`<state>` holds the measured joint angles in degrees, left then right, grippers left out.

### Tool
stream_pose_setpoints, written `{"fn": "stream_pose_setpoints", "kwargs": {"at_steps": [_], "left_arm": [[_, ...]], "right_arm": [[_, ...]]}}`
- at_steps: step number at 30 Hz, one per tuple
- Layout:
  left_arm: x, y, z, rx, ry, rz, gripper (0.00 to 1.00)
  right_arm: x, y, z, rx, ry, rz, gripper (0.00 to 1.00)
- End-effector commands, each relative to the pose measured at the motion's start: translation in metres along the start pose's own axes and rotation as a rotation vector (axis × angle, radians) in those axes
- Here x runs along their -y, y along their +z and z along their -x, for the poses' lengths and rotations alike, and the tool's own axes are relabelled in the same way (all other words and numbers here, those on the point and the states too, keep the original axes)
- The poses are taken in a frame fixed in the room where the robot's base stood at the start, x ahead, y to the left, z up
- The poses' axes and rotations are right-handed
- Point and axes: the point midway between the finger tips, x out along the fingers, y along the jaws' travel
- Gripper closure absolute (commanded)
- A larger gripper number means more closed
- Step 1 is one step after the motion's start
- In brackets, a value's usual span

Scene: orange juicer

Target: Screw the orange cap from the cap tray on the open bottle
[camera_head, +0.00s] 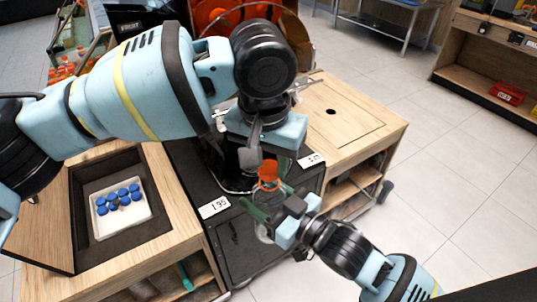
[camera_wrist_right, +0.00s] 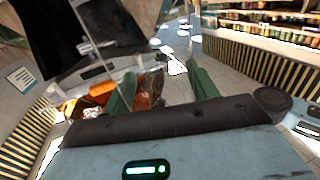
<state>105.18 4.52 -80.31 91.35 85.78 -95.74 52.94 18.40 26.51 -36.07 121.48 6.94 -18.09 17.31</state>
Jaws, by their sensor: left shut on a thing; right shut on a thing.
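My left gripper (camera_head: 257,158) points down at the middle of the head view, above the black counter. It is shut, and an orange piece (camera_head: 268,172), which looks like the orange cap, shows right at its fingertips. My right gripper (camera_head: 268,207), with green fingers, comes in from the lower right just below. It is shut on a clear bottle (camera_wrist_right: 151,88) with orange contents, seen between the green fingers in the right wrist view. The bottle is mostly hidden in the head view. Whether cap and bottle neck touch is not clear.
A white tray (camera_head: 97,226) with several blue caps (camera_head: 122,192) sits in a dark recess in the wooden counter at left. Price cards (camera_head: 214,207) stand on the black counter (camera_head: 240,243). A wooden counter (camera_head: 338,110) is at right, and open floor lies beyond it.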

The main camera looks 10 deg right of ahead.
Motion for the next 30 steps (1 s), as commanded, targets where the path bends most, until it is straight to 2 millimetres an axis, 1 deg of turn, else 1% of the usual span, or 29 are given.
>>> {"fn": "stream_pose_setpoints", "kwargs": {"at_steps": [4, 20, 30], "left_arm": [[0.0001, 0.0007, -0.0061, -0.001, 0.000, 0.000, 0.86], [0.0001, 0.0006, -0.0064, -0.001, 0.000, 0.001, 0.86], [0.0001, 0.0014, -0.0117, 0.000, 0.001, 0.000, 0.86]], "right_arm": [[0.0000, -0.0002, 0.0000, 0.000, 0.000, 0.000, 0.81], [0.0000, -0.0002, 0.0000, 0.000, 0.000, 0.000, 0.81], [0.0000, -0.0002, 0.0000, 0.000, 0.000, 0.000, 0.81]]}}
